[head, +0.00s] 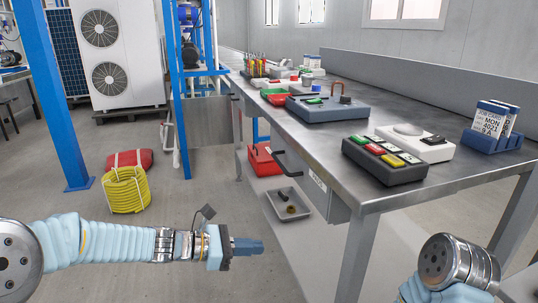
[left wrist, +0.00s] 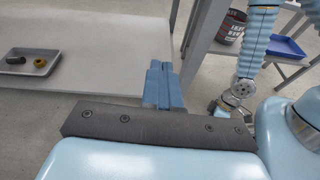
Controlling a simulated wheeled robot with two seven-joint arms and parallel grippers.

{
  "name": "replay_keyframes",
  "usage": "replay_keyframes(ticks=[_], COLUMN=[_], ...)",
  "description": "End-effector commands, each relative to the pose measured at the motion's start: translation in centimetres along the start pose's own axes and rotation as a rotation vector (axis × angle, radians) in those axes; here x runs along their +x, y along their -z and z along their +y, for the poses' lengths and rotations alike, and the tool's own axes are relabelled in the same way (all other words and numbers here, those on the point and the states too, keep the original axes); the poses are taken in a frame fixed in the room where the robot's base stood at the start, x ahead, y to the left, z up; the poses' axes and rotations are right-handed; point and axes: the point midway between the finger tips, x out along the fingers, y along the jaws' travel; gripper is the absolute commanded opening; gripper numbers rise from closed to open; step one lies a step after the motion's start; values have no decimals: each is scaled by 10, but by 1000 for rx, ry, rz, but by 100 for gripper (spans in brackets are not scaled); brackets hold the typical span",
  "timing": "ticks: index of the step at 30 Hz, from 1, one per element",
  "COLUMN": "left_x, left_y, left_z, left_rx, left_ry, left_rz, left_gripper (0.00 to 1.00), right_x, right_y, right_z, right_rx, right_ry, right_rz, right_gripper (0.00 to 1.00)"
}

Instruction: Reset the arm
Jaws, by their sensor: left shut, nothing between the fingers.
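My left arm reaches in from the left in the head view. Its gripper (head: 248,246) has blue fingers pressed together with nothing between them, in free space in front of the workbench (head: 372,188). The left wrist view also shows these shut blue fingers (left wrist: 164,86) above the pale lower shelf. My right arm shows only as a metal joint and blue sleeve at the bottom right of the head view. Its gripper is outside the head view. The left wrist view shows a blue arm of mine at the right, with its end small and unclear (left wrist: 232,106).
A button box (head: 385,163), a blue-grey box (head: 328,106) and job cards (head: 494,118) stand on the bench. A grey tray (head: 289,204) and a red bin (head: 263,159) are on the lower shelf. A yellow hose coil (head: 126,190) lies on the floor beside a blue post (head: 56,95).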

Motion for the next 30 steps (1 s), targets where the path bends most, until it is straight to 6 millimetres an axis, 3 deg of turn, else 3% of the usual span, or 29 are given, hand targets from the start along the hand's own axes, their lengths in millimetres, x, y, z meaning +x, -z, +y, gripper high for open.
replay_keyframes(ticks=[3, 6, 9, 12, 15, 19, 30], left_x=[8, 0, -19, -38, -42, -37, -35], left_y=[96, 176, 249, 301, 324, 330, 331], left_z=[-30, -66, -108, -150, -178, -197, -200], left_rx=[113, 284, 537, 880, 1181, 1413, 1466], left_ry=[92, 225, 418, 637, 767, 821, 825], left_rz=[280, 503, 679, 753, 719, 652, 634], left_gripper=[0, 0, 0, 0, 0, 0, 0], right_x=[-12, -21, -30, -41, -47, -50, -50], right_y=[-1, -1, -2, -3, -4, -5, -5], right_z=[-6, -11, -16, -22, -26, -28, -28], right_rx=[-3, -5, -7, -10, -12, -14, -14], right_ry=[2, 4, 6, 8, 10, 12, 12], right_rz=[-2, -4, -7, -10, -12, -13, -14], right_gripper=[43, 43, 43, 43, 43, 43, 43])
